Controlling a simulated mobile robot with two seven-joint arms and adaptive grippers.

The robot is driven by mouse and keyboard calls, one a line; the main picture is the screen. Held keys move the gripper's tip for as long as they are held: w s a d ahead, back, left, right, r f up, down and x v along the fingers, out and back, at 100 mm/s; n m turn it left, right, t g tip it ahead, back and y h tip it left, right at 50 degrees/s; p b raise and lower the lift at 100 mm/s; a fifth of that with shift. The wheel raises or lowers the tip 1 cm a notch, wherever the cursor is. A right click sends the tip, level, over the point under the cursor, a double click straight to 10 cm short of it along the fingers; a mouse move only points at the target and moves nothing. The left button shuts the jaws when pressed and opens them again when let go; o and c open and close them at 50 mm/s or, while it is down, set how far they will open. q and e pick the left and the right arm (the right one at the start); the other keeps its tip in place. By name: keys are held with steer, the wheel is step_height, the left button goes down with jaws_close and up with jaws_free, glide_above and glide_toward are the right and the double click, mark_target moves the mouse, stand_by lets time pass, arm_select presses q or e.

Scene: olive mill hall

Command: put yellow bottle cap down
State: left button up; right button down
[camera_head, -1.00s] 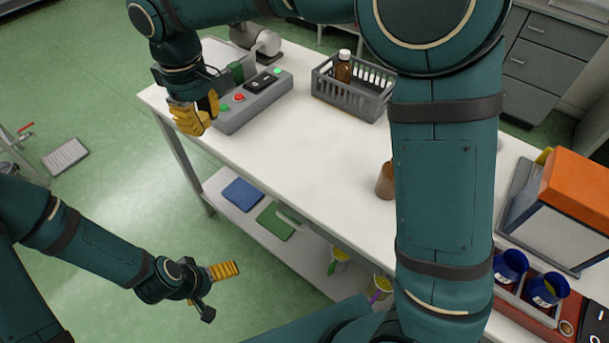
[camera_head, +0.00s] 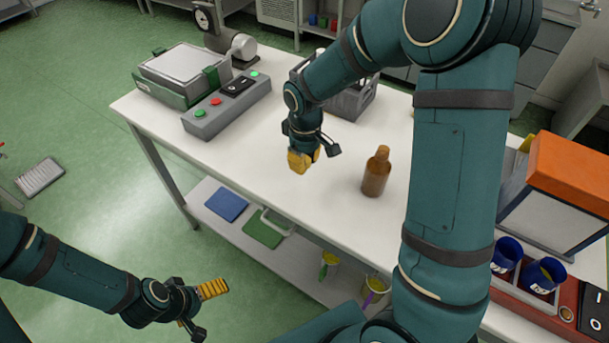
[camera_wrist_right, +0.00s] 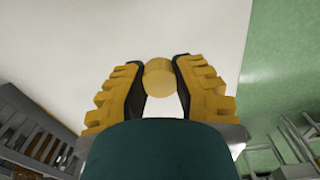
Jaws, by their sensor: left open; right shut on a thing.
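The yellow bottle cap (camera_wrist_right: 159,75) is between the fingertips of my right gripper (camera_wrist_right: 160,83), which is shut on it, in the right wrist view. In the head view my right gripper (camera_head: 301,161) points down over the white table (camera_head: 230,150), near its front edge; the cap is hidden there by the fingers. A brown bottle (camera_head: 376,172) stands upright on the table to the right of this gripper, with no cap visible on it. My left gripper (camera_head: 207,308) is open and empty, low over the floor in front of the table.
A grey control box (camera_head: 228,108) with buttons stands left. A grey basket (camera_head: 352,105) is behind my right arm. An orange-topped box (camera_head: 567,172) and blue cups (camera_head: 506,252) are at the right. The table between control box and bottle is clear.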

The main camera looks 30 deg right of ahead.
mark_target(304, 178)
steer(key=shift+f+b, duration=0.45)
steer(key=shift+f, duration=1.95)
steer(key=shift+f, duration=0.15)
steer(key=c, duration=0.9)
jaws_free()
steer(key=shift+o, duration=0.2)
steer(key=shift+r, duration=0.3)
step_height(304, 178, up, 12)
steer(key=p, duration=0.2)
steer(key=shift+f+p, duration=0.1)
steer(key=shift+p, duration=0.2)
